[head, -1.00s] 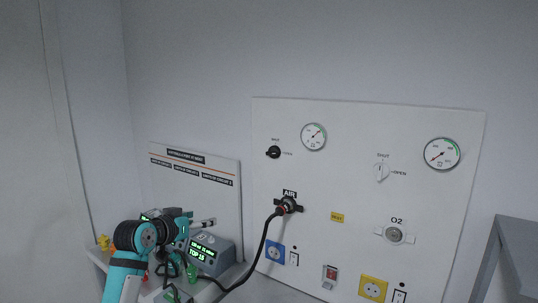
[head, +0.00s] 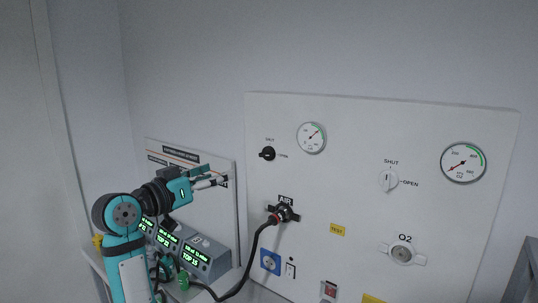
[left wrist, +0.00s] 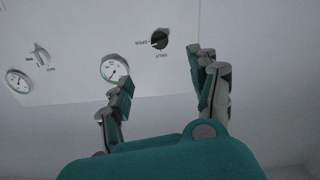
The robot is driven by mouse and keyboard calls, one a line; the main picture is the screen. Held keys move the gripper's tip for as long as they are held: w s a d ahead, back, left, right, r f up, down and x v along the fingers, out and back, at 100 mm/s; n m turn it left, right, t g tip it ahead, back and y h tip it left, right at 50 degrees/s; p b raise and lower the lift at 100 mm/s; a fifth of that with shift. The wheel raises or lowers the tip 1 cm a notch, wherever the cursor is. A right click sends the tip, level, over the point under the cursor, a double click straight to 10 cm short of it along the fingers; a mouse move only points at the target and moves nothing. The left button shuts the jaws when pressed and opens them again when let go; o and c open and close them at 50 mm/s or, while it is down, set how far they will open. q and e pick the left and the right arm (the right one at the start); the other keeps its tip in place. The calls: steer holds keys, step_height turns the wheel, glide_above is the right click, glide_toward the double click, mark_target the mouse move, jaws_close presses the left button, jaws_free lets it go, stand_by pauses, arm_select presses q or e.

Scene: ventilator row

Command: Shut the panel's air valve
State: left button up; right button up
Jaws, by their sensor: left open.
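The panel's black air valve knob (head: 267,153) is at the panel's upper left, with SHUT marked above it and OPEN to its right. In the left wrist view, turned upside down, the knob (left wrist: 159,39) shows a pale mark that seems to point toward OPEN. The air gauge (head: 311,138) is right of the knob, its needle raised off the low end. My left gripper (head: 218,178) is open and empty, left of and below the knob and apart from it. In the left wrist view the gripper's fingers (left wrist: 163,68) are spread, with the knob beyond them. My right gripper is not in view.
A black hose runs from the AIR outlet (head: 284,212) down to the left. A white O2 knob (head: 389,180), O2 gauge (head: 463,162) and O2 outlet (head: 402,254) are on the right. Ventilator units (head: 205,258) stand low on the left. A grey structure (head: 523,270) is at right.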

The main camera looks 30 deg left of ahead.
arm_select(q)
steer(key=p, duration=0.3)
glide_toward(264, 155)
steer(key=w+p, duration=0.1)
steer(key=w, duration=0.2)
steer(key=w+p, duration=0.1)
steer(key=w, duration=0.2)
steer(key=shift+w+d+r+p, duration=0.15)
steer(key=shift+w+p, duration=0.2)
steer(key=shift+w, duration=0.05)
steer(key=shift+w+d, duration=0.1)
steer(key=shift+w, duration=0.75)
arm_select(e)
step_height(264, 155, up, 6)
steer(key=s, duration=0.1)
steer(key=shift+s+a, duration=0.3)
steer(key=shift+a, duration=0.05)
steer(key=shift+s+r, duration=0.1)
arm_select(q)
steer(key=c, duration=1.2)
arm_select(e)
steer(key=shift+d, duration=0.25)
